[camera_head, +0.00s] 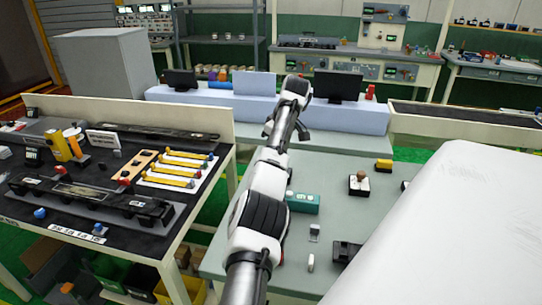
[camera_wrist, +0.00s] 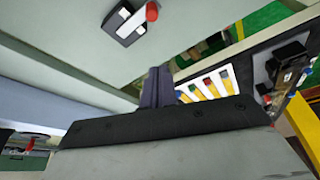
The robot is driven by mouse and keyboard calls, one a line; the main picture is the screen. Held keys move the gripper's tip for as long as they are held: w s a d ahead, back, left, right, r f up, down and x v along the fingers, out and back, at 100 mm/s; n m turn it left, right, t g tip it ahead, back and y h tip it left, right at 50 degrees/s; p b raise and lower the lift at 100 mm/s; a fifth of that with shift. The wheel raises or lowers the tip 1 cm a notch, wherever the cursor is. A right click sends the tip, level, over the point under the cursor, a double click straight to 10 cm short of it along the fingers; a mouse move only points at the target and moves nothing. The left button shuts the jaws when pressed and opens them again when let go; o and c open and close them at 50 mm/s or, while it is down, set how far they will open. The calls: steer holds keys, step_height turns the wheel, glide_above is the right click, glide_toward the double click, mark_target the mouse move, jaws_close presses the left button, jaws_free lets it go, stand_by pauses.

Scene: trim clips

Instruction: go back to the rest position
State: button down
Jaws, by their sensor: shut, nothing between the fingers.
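My gripper (camera_wrist: 158,72) shows in the wrist view as two dark fingers pressed together with nothing between them. In the head view my arm reaches up over the grey-green table (camera_head: 335,178), and its far end is raised near the table's back edge. The fingers cannot be made out clearly there. The gripper touches nothing that I can see. Yellow clips (camera_head: 170,170) lie in a row on the dark left bench (camera_head: 120,215), apart from the gripper; they also show behind the fingers in the wrist view (camera_wrist: 210,88).
On the table are a teal box (camera_head: 303,202), a yellow block (camera_head: 383,165), a small block with a brown top (camera_head: 359,184) and a black item (camera_head: 345,252). A large white surface (camera_head: 460,235) fills the right. A low blue-white partition (camera_head: 220,103) with screens stands behind.

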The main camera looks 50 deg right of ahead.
steer(key=shift+v, duration=0.85)
